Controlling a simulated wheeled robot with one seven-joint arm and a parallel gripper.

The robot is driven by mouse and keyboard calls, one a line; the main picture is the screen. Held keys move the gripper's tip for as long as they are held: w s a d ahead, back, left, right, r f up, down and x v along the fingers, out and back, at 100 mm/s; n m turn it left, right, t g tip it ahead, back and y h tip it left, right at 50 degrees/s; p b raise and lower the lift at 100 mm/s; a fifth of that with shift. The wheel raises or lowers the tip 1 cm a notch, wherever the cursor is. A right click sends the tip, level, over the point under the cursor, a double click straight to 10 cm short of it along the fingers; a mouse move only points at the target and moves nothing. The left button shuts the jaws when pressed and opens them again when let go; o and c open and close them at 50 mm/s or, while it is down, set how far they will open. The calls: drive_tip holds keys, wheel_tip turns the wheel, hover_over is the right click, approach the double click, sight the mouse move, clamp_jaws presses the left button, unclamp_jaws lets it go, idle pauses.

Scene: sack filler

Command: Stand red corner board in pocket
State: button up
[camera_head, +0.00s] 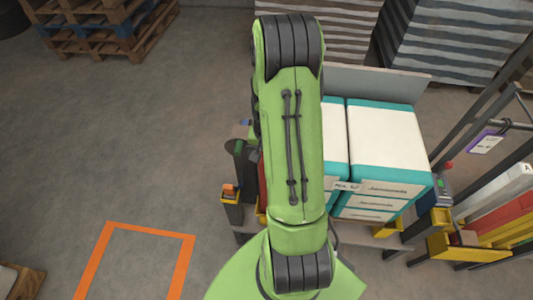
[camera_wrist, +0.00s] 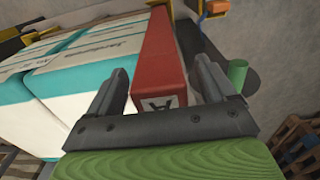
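The red corner board (camera_wrist: 157,62) stands along the side of the carton stack in the wrist view, its end marked "A" nearest me. A strip of it shows beside my arm in the head view (camera_head: 262,182). My gripper (camera_wrist: 162,66) has one finger on each side of the board; the fingers look apart, with a narrow gap at the right. My arm hides the gripper in the head view. The board's far end runs near the top edge of the wrist view, so I cannot tell how it sits in the pocket.
White and teal cartons (camera_head: 387,137) stand close beside the board. A dark post (camera_head: 240,170) and an orange-and-yellow holder (camera_head: 230,191) are left of it. A rack at right holds red, yellow and white boards (camera_head: 503,212). The floor at left is open, with an orange outline (camera_head: 150,231).

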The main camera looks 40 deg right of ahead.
wheel_tip(320, 180, up, 16)
drive_tip(key=p, duration=0.3)
drive_tip(key=shift+s+a+f, duration=0.1)
drive_tip(key=shift+f, duration=0.05)
idle(0.4)
